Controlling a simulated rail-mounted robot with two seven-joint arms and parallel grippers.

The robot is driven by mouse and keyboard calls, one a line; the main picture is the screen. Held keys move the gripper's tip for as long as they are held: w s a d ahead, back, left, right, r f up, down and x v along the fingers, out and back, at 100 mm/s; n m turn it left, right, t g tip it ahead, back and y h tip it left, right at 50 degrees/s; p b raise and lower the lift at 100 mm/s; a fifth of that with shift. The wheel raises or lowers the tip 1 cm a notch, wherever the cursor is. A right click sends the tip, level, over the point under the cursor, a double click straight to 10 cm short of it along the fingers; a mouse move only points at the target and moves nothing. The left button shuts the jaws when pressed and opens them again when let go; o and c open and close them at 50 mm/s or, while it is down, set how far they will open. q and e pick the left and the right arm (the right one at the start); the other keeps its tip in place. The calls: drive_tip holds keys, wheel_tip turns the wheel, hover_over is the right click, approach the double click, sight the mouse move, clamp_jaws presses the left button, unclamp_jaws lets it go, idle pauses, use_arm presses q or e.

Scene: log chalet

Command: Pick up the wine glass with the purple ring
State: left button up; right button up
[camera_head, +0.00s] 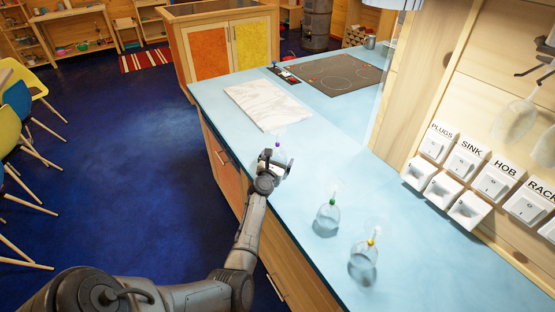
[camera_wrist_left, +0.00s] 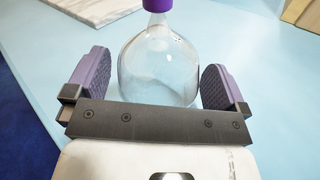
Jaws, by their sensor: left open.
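The wine glass with the purple ring (camera_head: 279,153) stands upside down on the blue counter, its bowl down and its ring above the bowl. In the left wrist view its clear bowl (camera_wrist_left: 158,65) sits between the two finger pads, with the purple ring at the top edge. My left gripper (camera_head: 272,157) is open around the bowl. A gap shows between the bowl and each pad. The stem and foot are outside the wrist view. My right gripper is not in view.
A glass with a green ring (camera_head: 326,217) and one with a yellow ring (camera_head: 363,263) stand nearer on the counter (camera_head: 420,255). A marble board (camera_head: 268,104) lies beyond the purple-ringed glass, with a hob (camera_head: 335,73) behind. Labelled switches (camera_head: 468,158) line the right wall.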

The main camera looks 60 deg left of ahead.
use_arm(q)
drive_tip(key=shift+c, duration=0.5)
drive_tip(key=c, duration=0.6)
